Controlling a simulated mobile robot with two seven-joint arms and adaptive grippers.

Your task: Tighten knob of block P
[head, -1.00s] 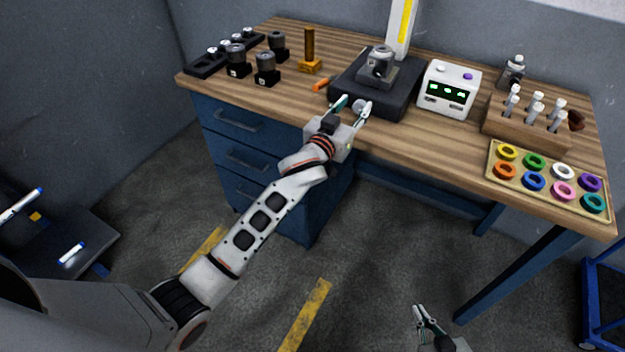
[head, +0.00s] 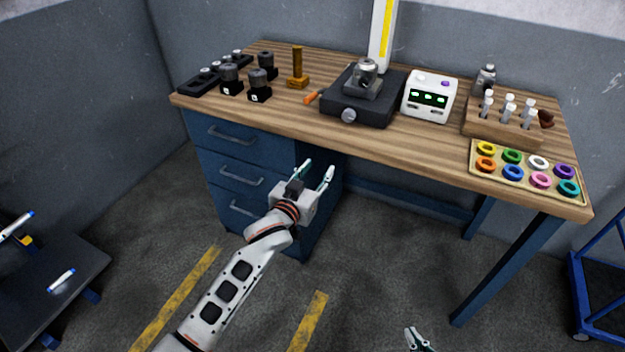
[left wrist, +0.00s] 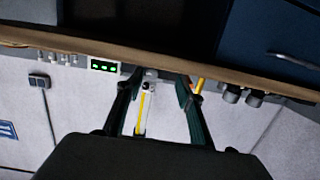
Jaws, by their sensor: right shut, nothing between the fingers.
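Several small black blocks with round dark knobs stand at the table's left in the head view: one in front on the left (head: 231,85), one to its right (head: 260,91) and one behind (head: 267,66). Their small white labels are too small to read, so I cannot tell which is block P. Two show dimly in the left wrist view (left wrist: 231,95). My left gripper (head: 318,173) is open and empty, in front of the table edge and below the tabletop, apart from the blocks. My right gripper (head: 416,338) is shut and empty at the bottom edge, partly cut off.
A dark base (head: 372,108) with a silver front knob (head: 349,116) carries a grey fixture (head: 362,78). An orange-handled tool (head: 311,97) lies beside it. A display box (head: 431,97), wooden rack (head: 500,127) and ring tray (head: 527,188) stand right. The drawer cabinet (head: 222,150) is below.

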